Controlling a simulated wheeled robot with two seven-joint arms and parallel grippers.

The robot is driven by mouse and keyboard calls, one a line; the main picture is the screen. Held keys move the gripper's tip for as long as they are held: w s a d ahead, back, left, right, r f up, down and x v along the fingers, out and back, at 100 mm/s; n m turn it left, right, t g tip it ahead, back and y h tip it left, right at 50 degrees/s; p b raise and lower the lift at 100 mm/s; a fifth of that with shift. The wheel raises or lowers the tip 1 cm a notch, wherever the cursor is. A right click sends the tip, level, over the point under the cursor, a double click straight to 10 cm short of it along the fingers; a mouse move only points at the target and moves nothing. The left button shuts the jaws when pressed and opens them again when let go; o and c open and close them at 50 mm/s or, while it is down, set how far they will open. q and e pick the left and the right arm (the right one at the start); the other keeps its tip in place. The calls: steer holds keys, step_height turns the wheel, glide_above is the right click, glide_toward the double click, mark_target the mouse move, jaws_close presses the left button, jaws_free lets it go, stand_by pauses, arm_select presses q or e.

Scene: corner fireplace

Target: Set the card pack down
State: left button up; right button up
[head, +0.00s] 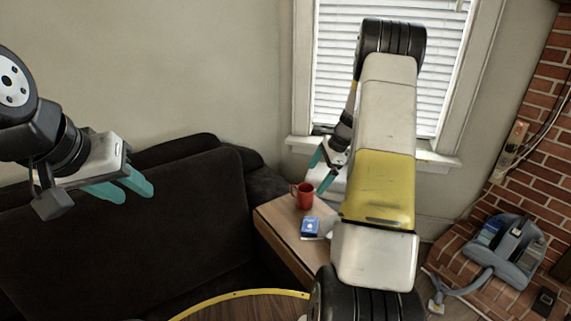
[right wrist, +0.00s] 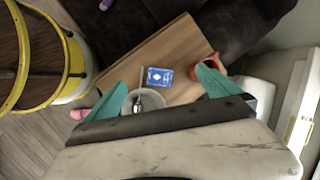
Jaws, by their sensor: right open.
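The blue and white card pack (head: 311,227) lies on the wooden side table (head: 276,222). It also shows in the right wrist view (right wrist: 159,77), flat on the tabletop. My right gripper (head: 322,170) is open and empty, above the table and apart from the pack. In the right wrist view, the pack appears between its spread teal fingers (right wrist: 162,90). My left gripper (head: 124,188) is open and empty in front of the dark sofa, far left of the table.
A red mug (head: 303,196) stands behind the pack. A white bowl (right wrist: 145,98) sits close to the pack in the right wrist view. A dark sofa (head: 120,245) stands left of the table. A yellow-rimmed round table (head: 255,306) is at the front. A vacuum cleaner (head: 512,250) stands by the bricks.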

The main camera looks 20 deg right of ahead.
steer(key=s+a+r+n+t, duration=0.1)
steer(key=s+a+r+n, duration=0.45)
steer(key=r, duration=0.45)
steer(key=s+a+r+n, duration=0.4)
steer(key=s+a+r, duration=0.3)
steer(key=r, duration=0.4)
steer(key=s+a+r+n+t, duration=0.1)
steer(key=s+a+r+n, duration=0.1)
steer(key=s+n, duration=0.3)
steer(key=s+a+r+n+t+h, duration=0.1)
steer(key=s+a+r+n, duration=0.1)
steer(key=s, duration=1.1)
steer(key=shift+s+a+n+t+h, duration=0.25)
steer(key=shift+a+n, duration=0.65)
steer(key=shift+n, duration=0.45)
steer(key=shift+r, duration=0.1)
